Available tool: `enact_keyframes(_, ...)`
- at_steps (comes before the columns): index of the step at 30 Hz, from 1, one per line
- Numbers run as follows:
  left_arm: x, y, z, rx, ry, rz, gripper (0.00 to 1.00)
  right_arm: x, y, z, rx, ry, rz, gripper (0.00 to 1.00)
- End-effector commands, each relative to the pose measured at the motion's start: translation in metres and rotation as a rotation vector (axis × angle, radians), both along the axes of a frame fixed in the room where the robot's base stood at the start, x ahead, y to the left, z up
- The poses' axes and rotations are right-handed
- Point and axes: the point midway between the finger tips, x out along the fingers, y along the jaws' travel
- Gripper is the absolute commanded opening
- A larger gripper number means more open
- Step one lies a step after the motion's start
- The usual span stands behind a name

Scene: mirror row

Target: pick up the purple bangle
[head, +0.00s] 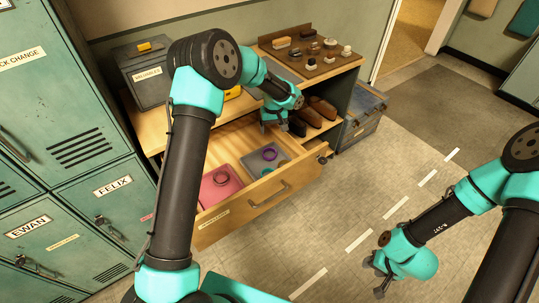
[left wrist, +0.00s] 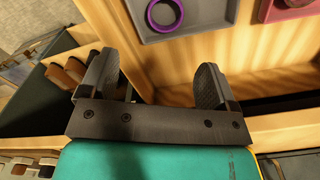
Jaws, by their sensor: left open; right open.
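The purple bangle (head: 269,154) lies in a grey tray (head: 253,160) inside the open wooden drawer. My left gripper (head: 282,127) is open and empty above the back right part of the drawer, behind and apart from the bangle. In the left wrist view its two spread fingers (left wrist: 155,80) have nothing between them. My right gripper (head: 374,274) is open and empty over the floor at the lower right.
A pink tray (head: 220,187) with a dark bangle lies left of the grey tray. The drawer front (head: 255,203) and its side walls stand around the trays. Shoes (head: 322,107) sit on a shelf at the right. A valuables box (head: 145,72) stands on the cabinet top.

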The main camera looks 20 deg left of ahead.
Motion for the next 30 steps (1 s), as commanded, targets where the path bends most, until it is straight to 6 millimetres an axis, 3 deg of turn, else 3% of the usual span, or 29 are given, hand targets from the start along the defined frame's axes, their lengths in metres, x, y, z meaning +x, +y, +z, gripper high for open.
enact_keyframes(3,0.006,0.013,0.008,-0.001,-0.001,0.217,0.83,0.000,0.000,0.000,0.000,0.000,0.000,0.43)
enact_keyframes(9,0.011,0.024,0.015,-0.004,0.001,0.434,0.83,0.000,0.000,0.000,0.000,0.000,0.000,0.43)
enact_keyframes(22,0.012,0.025,0.013,-0.005,0.001,0.457,0.83,0.000,0.000,0.000,0.000,0.000,0.000,0.43)
enact_keyframes(30,0.011,0.025,-0.022,-0.003,0.003,0.456,0.83,0.000,0.000,0.000,0.000,0.000,0.000,0.43)
